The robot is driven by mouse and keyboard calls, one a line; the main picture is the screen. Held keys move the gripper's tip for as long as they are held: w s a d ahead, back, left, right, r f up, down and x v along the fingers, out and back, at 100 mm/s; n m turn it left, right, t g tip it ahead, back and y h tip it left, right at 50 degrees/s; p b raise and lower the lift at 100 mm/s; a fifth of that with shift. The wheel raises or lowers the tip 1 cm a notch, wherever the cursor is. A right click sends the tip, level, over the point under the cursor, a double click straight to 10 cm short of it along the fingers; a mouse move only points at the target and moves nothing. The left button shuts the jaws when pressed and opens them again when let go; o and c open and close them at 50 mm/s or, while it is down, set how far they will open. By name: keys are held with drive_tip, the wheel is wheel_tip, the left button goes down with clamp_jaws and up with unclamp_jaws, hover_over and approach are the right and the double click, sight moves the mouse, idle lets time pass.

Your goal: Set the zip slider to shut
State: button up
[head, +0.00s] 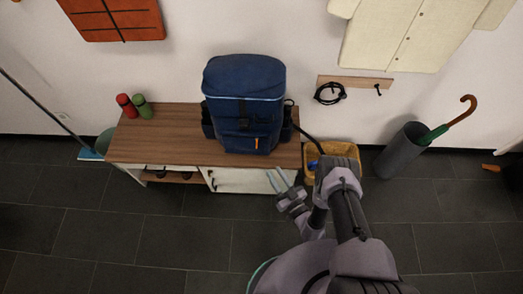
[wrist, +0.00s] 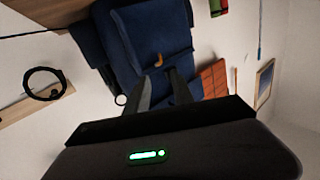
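A blue backpack (head: 243,78) stands upright on the wooden top of a low cabinet. A small orange tab (head: 257,143), which looks like the zip slider's pull, is low on the front pocket. It also shows in the wrist view (wrist: 175,61), just beyond my fingers; whether the zip is open or closed is too small to tell. My gripper (head: 275,172) is in front of the cabinet, below and right of the tab in the head view. Its two fingers (wrist: 163,78) are apart with nothing between them, clear of the tab.
A red bottle (head: 125,104) and a green bottle (head: 143,106) stand left on the cabinet top (head: 165,140). A wicker basket (head: 313,151) and a grey umbrella stand (head: 400,150) are to the right. A black cable (head: 329,94) hangs on the wall rail. The floor in front is clear.

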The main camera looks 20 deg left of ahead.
drive_tip(key=b+x, duration=0.3)
drive_tip(key=x, duration=0.9)
drive_tip(key=shift+a+b, duration=0.25)
drive_tip(key=shift+b, duration=0.1)
drive_tip(key=shift+w, duration=0.1)
clamp_jaws()
drive_tip(key=shift+f, duration=0.1)
idle(0.3)
